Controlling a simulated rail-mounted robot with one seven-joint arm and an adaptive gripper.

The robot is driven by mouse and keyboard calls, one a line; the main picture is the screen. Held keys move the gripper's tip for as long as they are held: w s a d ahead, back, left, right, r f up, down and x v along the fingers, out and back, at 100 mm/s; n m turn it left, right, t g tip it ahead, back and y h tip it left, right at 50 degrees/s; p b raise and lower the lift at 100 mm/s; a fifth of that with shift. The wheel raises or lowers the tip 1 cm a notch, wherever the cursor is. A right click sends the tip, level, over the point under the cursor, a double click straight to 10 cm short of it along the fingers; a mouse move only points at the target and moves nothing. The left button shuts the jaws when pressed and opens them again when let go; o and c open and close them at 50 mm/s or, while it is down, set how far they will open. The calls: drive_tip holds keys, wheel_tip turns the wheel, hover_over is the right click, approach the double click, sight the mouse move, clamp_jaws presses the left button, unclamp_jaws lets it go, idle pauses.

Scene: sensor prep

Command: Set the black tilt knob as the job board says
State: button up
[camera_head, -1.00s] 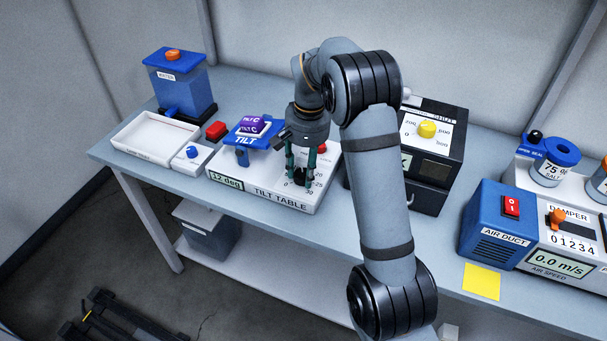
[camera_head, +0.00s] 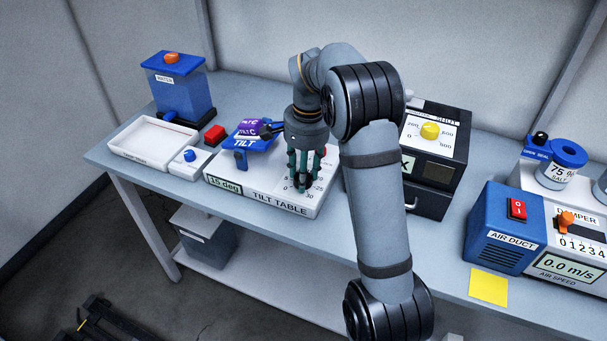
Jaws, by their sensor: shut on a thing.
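The white tilt table unit (camera_head: 232,191) stands on the bench, with a dial scale at its right end and a green display (camera_head: 224,187) that reads 15 deg. Its blue tilt plate (camera_head: 257,146) is tilted and carries a purple block (camera_head: 247,128) marked C. My gripper (camera_head: 304,184) points down over the dial and is shut on the black tilt knob (camera_head: 302,181), which is mostly hidden between the fingers. Part of the scale numbers is hidden too. The job board is not clearly in view.
A red button (camera_head: 322,152) is just behind my gripper. A black furnace-like box (camera_head: 432,150) with a yellow knob (camera_head: 430,131) stands close on the right. A white tray (camera_head: 125,155), a blue water tank (camera_head: 183,92) and a red button box (camera_head: 215,135) stand left.

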drive_tip(key=o, duration=1.1)
drive_tip(key=shift+o, duration=0.2)
wheel_tip(320, 180, up, 12)
drive_tip(key=shift+s+d, duration=0.25)
drive_tip(key=shift+d, duration=0.05)
drive_tip(key=f, duration=1.2)
drive_tip(key=shift+w+a, duration=0.2)
drive_tip(key=shift+a, duration=0.15)
